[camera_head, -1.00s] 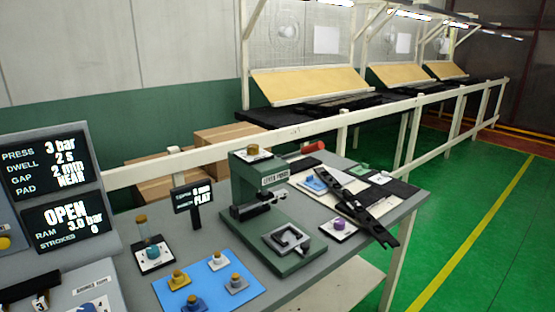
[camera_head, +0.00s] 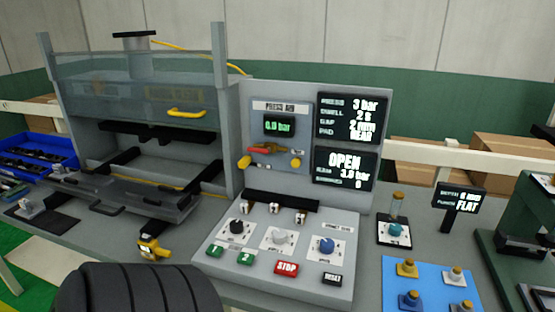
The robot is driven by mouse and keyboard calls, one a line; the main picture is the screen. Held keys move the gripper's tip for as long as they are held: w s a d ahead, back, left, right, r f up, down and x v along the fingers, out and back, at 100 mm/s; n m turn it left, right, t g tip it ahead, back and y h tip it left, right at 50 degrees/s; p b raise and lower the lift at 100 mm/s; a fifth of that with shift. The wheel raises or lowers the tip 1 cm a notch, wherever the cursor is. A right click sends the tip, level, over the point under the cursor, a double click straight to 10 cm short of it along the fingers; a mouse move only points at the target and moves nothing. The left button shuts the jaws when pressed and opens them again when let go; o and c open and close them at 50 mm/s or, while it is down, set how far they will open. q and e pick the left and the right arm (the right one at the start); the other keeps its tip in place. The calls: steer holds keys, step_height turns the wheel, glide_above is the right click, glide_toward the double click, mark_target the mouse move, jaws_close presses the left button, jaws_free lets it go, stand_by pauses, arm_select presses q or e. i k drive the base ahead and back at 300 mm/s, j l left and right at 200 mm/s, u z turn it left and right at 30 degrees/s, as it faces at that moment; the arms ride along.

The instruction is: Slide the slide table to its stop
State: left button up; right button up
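The slide table appears to be the grey plate (camera_head: 125,200) at the left, in front of and below the opening of the press (camera_head: 150,130). It sits out on the bench side of the opening, with dark parts on it. I cannot tell from this view how far it is from its stop. A small yellow and black piece (camera_head: 152,247) is at its front edge. The press's clear guard (camera_head: 120,85) with a yellow handle (camera_head: 187,113) is above the opening. Neither of my grippers shows.
The control panel (camera_head: 278,250) with knobs and buttons stands right of the press. Its screen (camera_head: 346,165) reads OPEN. A blue bin (camera_head: 25,155) is at the far left. A blue mat (camera_head: 430,285) with several small parts lies at the right.

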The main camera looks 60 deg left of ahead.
mark_target(163, 203)
steer(key=u, duration=2.95)
